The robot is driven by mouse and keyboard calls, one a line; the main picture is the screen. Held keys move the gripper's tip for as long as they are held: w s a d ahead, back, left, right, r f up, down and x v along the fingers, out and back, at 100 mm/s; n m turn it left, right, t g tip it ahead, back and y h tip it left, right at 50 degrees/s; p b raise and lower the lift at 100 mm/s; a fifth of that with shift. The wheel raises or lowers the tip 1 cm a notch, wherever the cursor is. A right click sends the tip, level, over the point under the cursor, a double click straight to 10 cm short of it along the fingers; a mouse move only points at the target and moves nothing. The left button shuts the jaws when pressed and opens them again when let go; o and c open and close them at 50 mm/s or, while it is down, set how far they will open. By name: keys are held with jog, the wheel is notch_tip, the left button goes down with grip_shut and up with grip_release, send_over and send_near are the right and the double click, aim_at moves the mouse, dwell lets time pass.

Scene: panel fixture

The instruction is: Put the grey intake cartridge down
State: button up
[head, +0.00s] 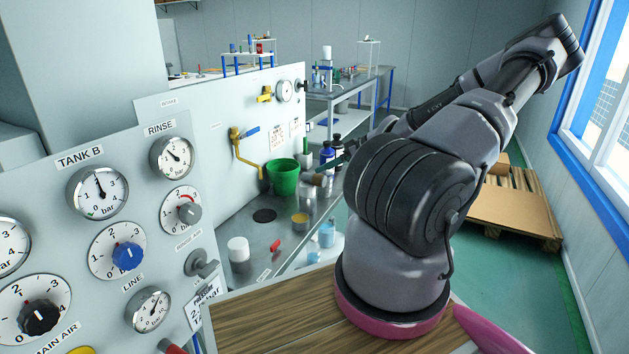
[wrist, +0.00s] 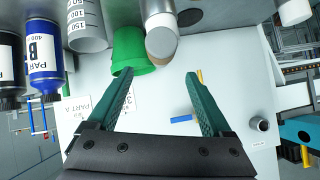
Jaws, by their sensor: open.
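A grey cylinder with a tan end face, which I take to be the intake cartridge, shows in the wrist view (wrist: 160,32), beyond and between my fingertips. It appears to stand on the bench beside the green bucket (wrist: 130,52). In the head view, a greyish cylinder with a brownish top (head: 318,180) right of the bucket looks like the same thing. My gripper (wrist: 160,80) is open, its two green fingers spread with nothing between them. The fingers appear clear of the cylinder. In the head view my arm hides most of the gripper.
Bottles (wrist: 43,60) crowd the wrist view's left. A yellow pipe (head: 243,155) sticks out from the panel.

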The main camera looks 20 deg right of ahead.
aim_at(317, 176)
jog(key=x, duration=0.3)
jog(key=f+x, duration=0.1)
jog(key=x, duration=0.1)
jog(key=shift+s+f, duration=0.1)
jog(key=shift+s, duration=0.05)
grip_shut()
